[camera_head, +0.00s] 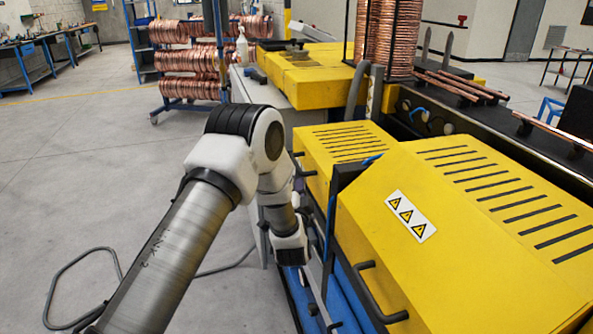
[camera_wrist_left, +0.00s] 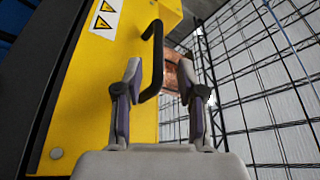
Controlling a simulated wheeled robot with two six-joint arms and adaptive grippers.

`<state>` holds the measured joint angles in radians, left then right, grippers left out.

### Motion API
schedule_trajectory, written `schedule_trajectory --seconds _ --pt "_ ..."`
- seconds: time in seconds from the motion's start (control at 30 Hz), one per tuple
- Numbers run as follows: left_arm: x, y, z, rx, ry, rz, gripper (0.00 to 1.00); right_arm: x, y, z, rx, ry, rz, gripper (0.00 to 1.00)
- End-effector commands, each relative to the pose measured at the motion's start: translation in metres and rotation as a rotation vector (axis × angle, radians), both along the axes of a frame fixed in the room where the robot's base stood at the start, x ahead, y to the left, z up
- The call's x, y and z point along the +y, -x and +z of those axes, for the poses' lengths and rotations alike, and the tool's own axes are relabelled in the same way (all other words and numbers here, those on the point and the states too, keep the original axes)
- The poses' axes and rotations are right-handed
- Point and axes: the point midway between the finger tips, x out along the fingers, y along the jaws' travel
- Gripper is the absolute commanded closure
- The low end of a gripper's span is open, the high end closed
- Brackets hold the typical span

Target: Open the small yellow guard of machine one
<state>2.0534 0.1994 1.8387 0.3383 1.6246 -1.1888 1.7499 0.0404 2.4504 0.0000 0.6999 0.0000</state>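The small yellow guard (camera_head: 340,155), with dark slots in its top, sits beyond the larger yellow guard (camera_head: 465,260) and looks lowered. A black handle (camera_head: 298,160) shows at its left edge, partly behind my arm. My left gripper (camera_head: 290,250) hangs beside the machine's left side; its fingers are not clear there. In the left wrist view my left gripper (camera_wrist_left: 159,72) is open, its fingers on either side of a black handle (camera_wrist_left: 154,65) on a yellow panel (camera_wrist_left: 100,75) with warning triangles. I cannot tell which guard this panel is, or whether the fingers touch the handle.
The larger guard has warning signs (camera_head: 410,215) and its own black handle (camera_head: 378,297). A copper coil stack (camera_head: 388,40) stands behind. Copper tubes (camera_head: 458,85) lie on the machine at right. The floor (camera_head: 100,165) at left is mostly clear, with a grey cable (camera_head: 60,275) on it.

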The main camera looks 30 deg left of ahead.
Motion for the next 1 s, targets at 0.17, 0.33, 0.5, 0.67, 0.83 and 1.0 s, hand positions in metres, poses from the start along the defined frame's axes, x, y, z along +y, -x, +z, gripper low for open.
schedule_trajectory --seconds 0.17,0.33,0.5,0.67,0.83,1.0 --pt "0.018 -0.029 0.01 -0.001 0.001 0.0 0.61 0.0 0.0 0.011 -0.001 0.0 0.0 1.0" --pt "0.028 -0.047 0.012 0.003 0.001 -0.002 0.61 0.0 0.0 0.013 -0.001 0.0 0.0 1.0" --pt "0.029 -0.049 0.011 0.004 0.002 -0.004 0.61 0.0 0.0 0.013 -0.001 0.0 0.0 1.0" --pt "0.029 -0.049 0.011 0.005 0.003 -0.005 0.89 0.0 0.0 0.013 -0.001 0.0 0.0 1.0" --pt "0.029 -0.049 0.011 0.005 0.003 -0.005 1.0 0.0 0.0 0.013 -0.001 0.0 0.0 1.0" --pt "0.029 -0.049 0.014 0.008 0.0 -0.005 1.0 0.0 0.0 0.015 0.0 0.0 0.0 1.0"
